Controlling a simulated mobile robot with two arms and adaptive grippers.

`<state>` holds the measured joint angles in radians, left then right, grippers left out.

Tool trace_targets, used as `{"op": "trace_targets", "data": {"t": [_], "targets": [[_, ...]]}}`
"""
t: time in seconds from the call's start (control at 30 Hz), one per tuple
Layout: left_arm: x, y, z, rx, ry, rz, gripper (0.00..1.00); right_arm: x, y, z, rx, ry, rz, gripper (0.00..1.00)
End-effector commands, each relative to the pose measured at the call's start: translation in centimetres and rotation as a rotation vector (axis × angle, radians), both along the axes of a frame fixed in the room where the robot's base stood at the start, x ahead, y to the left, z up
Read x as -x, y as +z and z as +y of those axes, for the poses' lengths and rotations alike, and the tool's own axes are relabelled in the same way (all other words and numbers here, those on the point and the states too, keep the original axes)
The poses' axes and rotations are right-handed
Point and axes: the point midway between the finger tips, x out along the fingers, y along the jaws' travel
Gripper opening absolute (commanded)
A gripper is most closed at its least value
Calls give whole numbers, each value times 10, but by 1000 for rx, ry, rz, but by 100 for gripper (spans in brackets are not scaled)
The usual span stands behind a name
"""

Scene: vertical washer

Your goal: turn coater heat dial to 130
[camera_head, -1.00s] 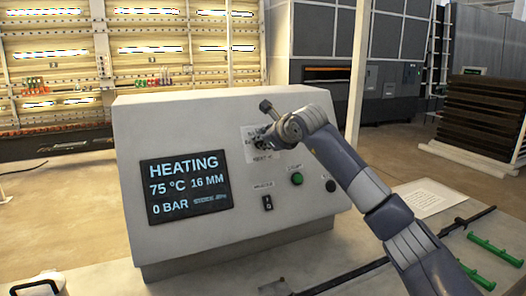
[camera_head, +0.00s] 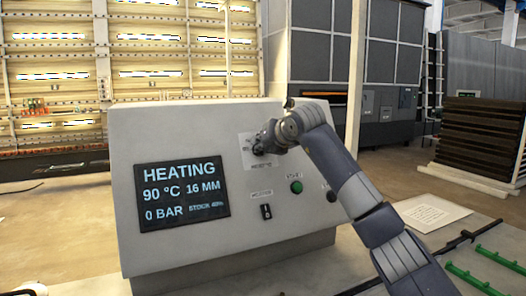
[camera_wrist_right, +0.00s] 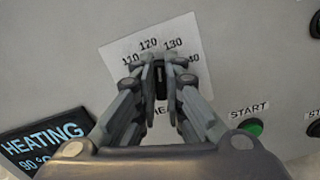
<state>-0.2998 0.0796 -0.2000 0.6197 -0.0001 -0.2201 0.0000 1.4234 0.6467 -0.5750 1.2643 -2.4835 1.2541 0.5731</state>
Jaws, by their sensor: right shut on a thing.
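The coater heat dial is a small black knob (camera_wrist_right: 161,82) on a white scale plate (camera_wrist_right: 120,48) marked 110, 120, 130 and 140, with 140 partly covered. My right gripper (camera_wrist_right: 161,68) has its fingers closed on both sides of the knob. The knob stands nearly upright in the wrist view, below the gap between 120 and 130; its exact setting is hard to read. In the head view the right gripper (camera_head: 259,150) covers most of the dial on the grey panel (camera_head: 205,125). The screen (camera_head: 183,196) reads HEATING, 90 °C, 16 MM, 0 BAR. My left gripper is not visible.
A green START button (camera_head: 296,187) and a black switch (camera_head: 266,212) sit below the dial. Another dark button (camera_head: 331,196) is partly behind my right arm. A paper sheet (camera_head: 427,212) and green strips (camera_head: 470,278) lie on the table at right.

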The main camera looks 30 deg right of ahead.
Motion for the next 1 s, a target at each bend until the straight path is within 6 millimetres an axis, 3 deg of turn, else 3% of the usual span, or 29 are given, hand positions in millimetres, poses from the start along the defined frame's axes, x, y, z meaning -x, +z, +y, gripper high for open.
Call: {"op": "trace_targets", "data": {"t": [0.5, 1.0], "targets": [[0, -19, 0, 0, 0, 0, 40, 1, -3, -2, -312, -157, -15, 0], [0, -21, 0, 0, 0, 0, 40, 1, -2, -3, -374, -188, -18, 0]]}}
